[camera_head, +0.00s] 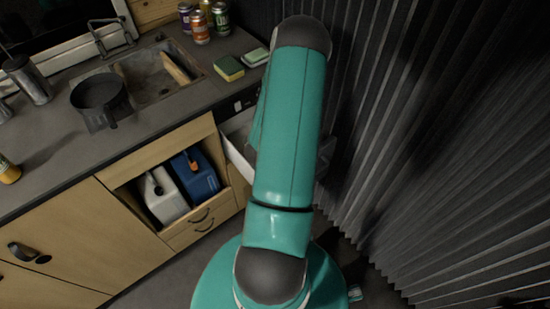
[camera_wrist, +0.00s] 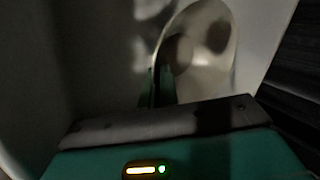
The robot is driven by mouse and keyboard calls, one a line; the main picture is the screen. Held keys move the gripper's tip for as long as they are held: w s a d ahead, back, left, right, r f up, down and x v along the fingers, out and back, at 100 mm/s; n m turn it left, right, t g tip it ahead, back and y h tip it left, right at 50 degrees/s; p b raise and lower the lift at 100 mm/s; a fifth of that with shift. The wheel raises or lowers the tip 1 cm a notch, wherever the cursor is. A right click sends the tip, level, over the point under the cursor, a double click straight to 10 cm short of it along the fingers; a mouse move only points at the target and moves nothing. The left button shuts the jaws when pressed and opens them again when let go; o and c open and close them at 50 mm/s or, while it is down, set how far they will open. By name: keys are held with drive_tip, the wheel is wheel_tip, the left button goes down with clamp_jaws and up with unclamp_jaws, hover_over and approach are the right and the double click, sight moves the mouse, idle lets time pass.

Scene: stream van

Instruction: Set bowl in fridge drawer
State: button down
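The bowl (camera_wrist: 222,66) is cream coloured and shows in the wrist view, tilted, with its round inside partly in shadow. My gripper (camera_wrist: 157,86) is at the bowl's left rim; its two dark green fingers are close together and look shut on that rim, though the picture is dark there. The fridge drawer (camera_head: 237,150) is white and pulled open under the counter's right end, in the head view. My teal arm covers much of it and hides the gripper and bowl in that view. A pale wall, perhaps the drawer's, shows behind the bowl in the wrist view (camera_wrist: 262,30).
A counter with a sink (camera_head: 150,75), a dark pan (camera_head: 100,95), sponges (camera_head: 229,68) and several cans (camera_head: 200,27) lies to the left. Below, an open compartment holds a white jug (camera_head: 163,195) and a blue jug (camera_head: 196,175). A corrugated wall (camera_head: 430,130) closes off the right.

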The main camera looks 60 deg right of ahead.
drive_tip(key=c, duration=1.7)
unclamp_jaws()
drive_tip(key=shift+r, duration=0.1)
drive_tip(key=shift+r, duration=0.55)
drive_tip(key=v, duration=1.2)
drive_tip(key=shift+s, duration=0.1)
